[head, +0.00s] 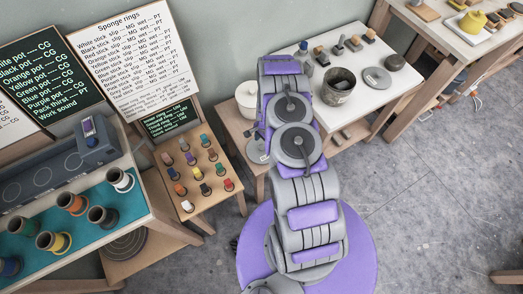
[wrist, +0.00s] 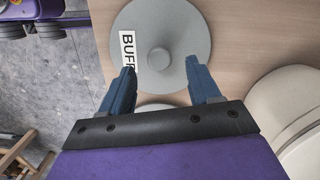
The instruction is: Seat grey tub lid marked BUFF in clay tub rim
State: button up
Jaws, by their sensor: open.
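The grey round lid (wrist: 185,30) with a white BUFF label and a central knob lies flat on a wooden tabletop in the wrist view. In the head view this lid (head: 256,151) appears partly behind my arm on the low wooden table. My gripper (wrist: 160,68) is open, its two blue fingers reaching over the lid's near edge on either side of the knob, holding nothing. A pale round tub (wrist: 292,108) is at the right of the wrist view; the tub (head: 247,99) also stands beside my arm in the head view. I cannot tell whether this is the clay tub.
A dark speckled bucket (head: 338,87) and another grey disc (head: 377,78) sit on the white-topped table (head: 300,50) with small tools. A rack of coloured pegs (head: 198,170) stands left of my arm. Grey floor (head: 430,190) is open at the right.

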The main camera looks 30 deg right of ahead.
aim_at(262, 147)
jog(key=f, duration=0.3)
jog(key=shift+a+f, duration=0.15)
jog(key=shift+a, duration=0.05)
jog(key=shift+a, duration=0.1)
jog(key=shift+c, duration=0.3)
jog(key=shift+c, duration=0.8)
jog(key=c, duration=0.9)
